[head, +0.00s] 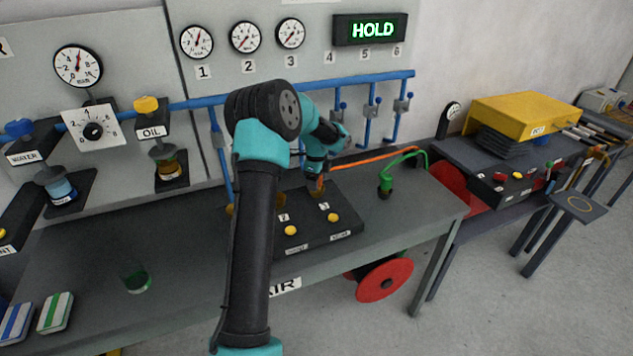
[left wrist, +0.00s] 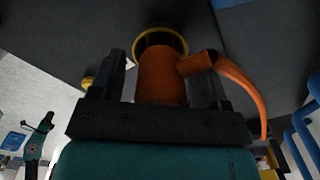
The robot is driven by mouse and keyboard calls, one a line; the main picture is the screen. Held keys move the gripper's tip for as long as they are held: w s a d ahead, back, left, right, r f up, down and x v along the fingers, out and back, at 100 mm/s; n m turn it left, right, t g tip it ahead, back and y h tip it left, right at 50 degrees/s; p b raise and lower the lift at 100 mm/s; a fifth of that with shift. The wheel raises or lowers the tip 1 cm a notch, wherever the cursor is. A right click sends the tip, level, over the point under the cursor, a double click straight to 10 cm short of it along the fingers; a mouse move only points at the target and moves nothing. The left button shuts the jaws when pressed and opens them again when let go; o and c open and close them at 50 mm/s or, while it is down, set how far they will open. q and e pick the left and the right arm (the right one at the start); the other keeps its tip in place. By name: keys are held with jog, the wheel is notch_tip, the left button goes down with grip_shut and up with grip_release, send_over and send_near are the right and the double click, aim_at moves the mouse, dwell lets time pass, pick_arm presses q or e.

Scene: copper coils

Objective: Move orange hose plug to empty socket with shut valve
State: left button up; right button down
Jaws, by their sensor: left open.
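The orange hose plug (left wrist: 162,75) stands between the two open jaws of my left gripper (left wrist: 160,88) in the left wrist view. Its far end is at a yellow-ringed socket (left wrist: 180,38); how deep it sits is hidden. In the head view my left gripper (head: 319,182) is over the back of the dark socket board (head: 310,240), by label 3. The orange hose (head: 365,158) runs right from it. Valves (head: 371,111) hang from the blue pipe; their settings are too small to tell. A teal arm part (left wrist: 36,150), seemingly my right arm, shows in the left wrist view; its jaws are unclear.
A green hose plug (head: 385,187) stands on the bench right of the board. Yellow buttons (head: 290,230) are on the board's front. A green cup (head: 137,282) is on the left bench. A green HOLD sign (head: 372,30) is lit. My left arm hides part of the board.

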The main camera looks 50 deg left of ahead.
pick_arm(q)
notch_tip(320, 180, up, 12)
jog(key=shift+f, duration=0.1)
dwell(0.4)
dwell(0.5)
